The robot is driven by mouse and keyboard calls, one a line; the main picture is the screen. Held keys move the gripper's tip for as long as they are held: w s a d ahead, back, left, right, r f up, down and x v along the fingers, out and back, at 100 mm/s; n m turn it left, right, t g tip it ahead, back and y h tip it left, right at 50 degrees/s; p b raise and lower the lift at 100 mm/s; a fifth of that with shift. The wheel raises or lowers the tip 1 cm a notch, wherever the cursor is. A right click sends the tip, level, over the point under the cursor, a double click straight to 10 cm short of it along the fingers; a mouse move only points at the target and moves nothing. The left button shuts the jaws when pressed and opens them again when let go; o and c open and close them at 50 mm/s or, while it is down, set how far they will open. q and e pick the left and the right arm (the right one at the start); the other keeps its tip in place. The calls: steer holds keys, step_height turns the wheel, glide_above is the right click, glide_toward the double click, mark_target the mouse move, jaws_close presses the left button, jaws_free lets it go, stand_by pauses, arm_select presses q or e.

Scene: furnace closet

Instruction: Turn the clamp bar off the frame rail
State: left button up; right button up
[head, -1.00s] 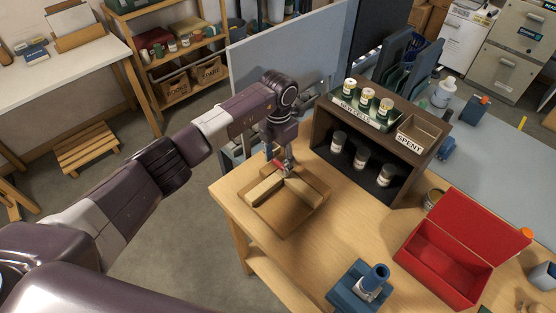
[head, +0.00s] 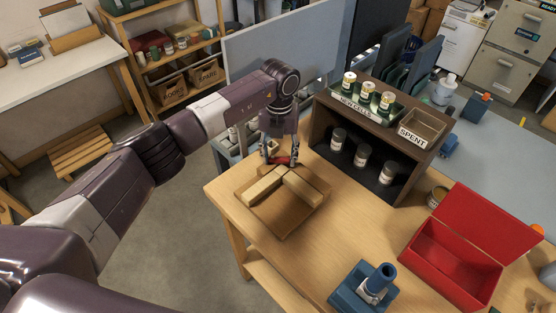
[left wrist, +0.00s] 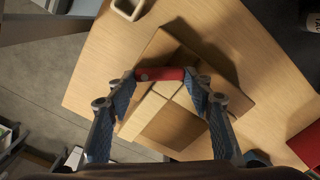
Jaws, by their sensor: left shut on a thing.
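The red clamp bar (head: 283,160) is at the far corner of a wooden frame (head: 281,222), where two pale rails (head: 263,187) come together. My left gripper (head: 279,161) reaches down over that corner and is shut on the bar. In the left wrist view the bar (left wrist: 160,74) runs crosswise between the two blue-padded fingers (left wrist: 163,84), just beyond the ends of the pale rails (left wrist: 150,107). I cannot tell whether the bar still touches a rail. My right gripper is not in view.
The frame lies near the left corner of the wooden bench (head: 330,240). A dark shelf unit (head: 322,133) with cells stands close on the right. A blue fixture (head: 350,290) and an open red box (head: 448,257) are nearer the front right. The bench between them is clear.

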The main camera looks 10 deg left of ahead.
arm_select(q)
steer(key=n+b, duration=0.1)
steer(key=n, duration=0.1)
steer(key=w+n+b, duration=0.1)
steer(key=n, duration=0.2)
steer(key=shift+n, duration=0.3)
steer(key=n, duration=0.4)
steer(key=shift+w+a+n+b, duration=0.2)
steer(key=shift+w+n+b, duration=0.1)
steer(key=shift+w+b, duration=0.1)
steer(key=o, duration=1.2)
steer(key=shift+c, duration=0.2)
step_height(320, 180, up, 12)
